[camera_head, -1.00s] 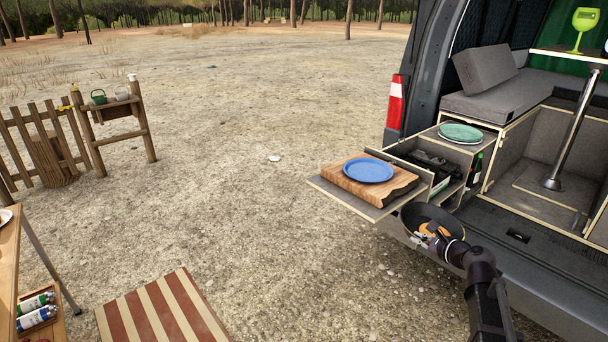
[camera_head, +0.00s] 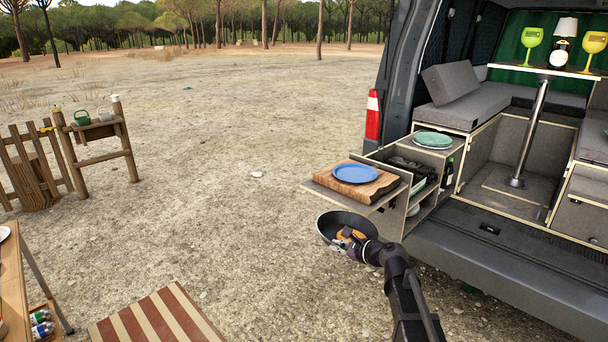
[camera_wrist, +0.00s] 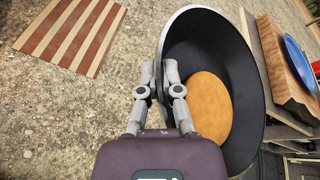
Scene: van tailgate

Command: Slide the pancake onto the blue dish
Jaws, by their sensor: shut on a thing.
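The blue dish (camera_head: 355,173) lies flat on a wooden cutting board (camera_head: 374,187) on the van's pull-out shelf. It also shows at the right edge of the wrist view (camera_wrist: 297,62). My gripper (camera_wrist: 158,84) is shut on the near side of a dark pan (camera_head: 330,225). The round, golden-brown pancake (camera_wrist: 209,106) lies inside the pan, against its lower side in the wrist view. The pan is in front of and below the shelf, apart from the dish. In the head view my gripper partly hides the pancake.
A green plate (camera_head: 433,139) sits on the cabinet behind the shelf, with a bottle (camera_head: 448,173) beside the cabinet. The van's bumper (camera_head: 500,262) is right of my arm. A striped mat (camera_head: 155,318) lies at the lower left. Open gravel lies left of the pan.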

